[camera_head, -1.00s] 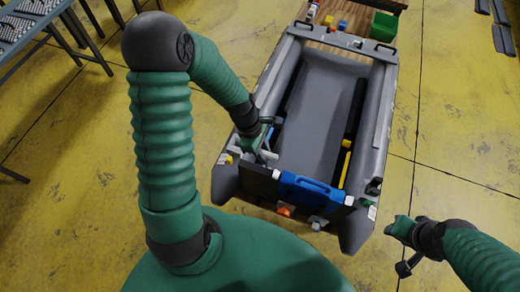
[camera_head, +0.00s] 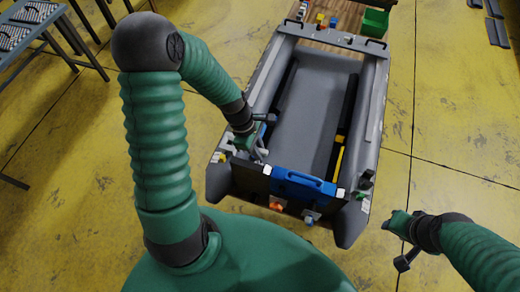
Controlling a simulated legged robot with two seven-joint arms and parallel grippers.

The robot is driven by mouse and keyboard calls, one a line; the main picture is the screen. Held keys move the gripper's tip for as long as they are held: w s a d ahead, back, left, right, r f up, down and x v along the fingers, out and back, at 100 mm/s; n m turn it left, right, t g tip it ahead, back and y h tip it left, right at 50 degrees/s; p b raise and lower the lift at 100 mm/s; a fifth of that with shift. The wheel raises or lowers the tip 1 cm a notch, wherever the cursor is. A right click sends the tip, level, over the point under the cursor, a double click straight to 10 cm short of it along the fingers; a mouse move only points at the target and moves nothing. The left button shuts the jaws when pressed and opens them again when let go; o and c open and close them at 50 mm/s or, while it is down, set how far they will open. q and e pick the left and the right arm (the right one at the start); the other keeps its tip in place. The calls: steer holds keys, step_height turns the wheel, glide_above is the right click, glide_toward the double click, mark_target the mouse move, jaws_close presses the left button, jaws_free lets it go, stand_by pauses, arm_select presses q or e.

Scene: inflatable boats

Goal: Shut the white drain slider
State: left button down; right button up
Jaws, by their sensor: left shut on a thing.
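The grey inflatable boat (camera_head: 315,95) lies in front of me with its near end towards me. My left gripper (camera_head: 260,150) is at the inner left side of that near end. It is shut on a small pale piece, which looks like the white drain slider (camera_head: 263,154). The fingers and arm hide much of the piece, and its position along its track cannot be made out. My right gripper (camera_head: 394,222) hangs over the floor right of the boat, apart from it. Its fingers are too small and dark to tell open from shut.
A blue handle piece (camera_head: 303,186) sits across the boat's near end board. An orange fitting (camera_head: 277,206) is below it. A yellow strip (camera_head: 337,160) lies along the inner right side. A green bin (camera_head: 375,22) stands at the far end.

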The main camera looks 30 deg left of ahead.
arm_select(q)
steer(key=shift+f, duration=0.15)
stand_by(0.4)
steer(key=shift+a+f+b, duration=0.1)
steer(key=shift+f+b, duration=1.45)
steer(key=shift+f, duration=0.65)
steer(key=c, duration=1.5)
jaws_free()
steer(key=shift+o, duration=1.3)
steer(key=shift+a, duration=0.15)
steer(key=shift+r+p, duration=0.5)
steer(key=shift+p, duration=0.05)
step_height(320, 180, up, 6)
steer(key=p, duration=0.6)
steer(key=shift+r, duration=0.15)
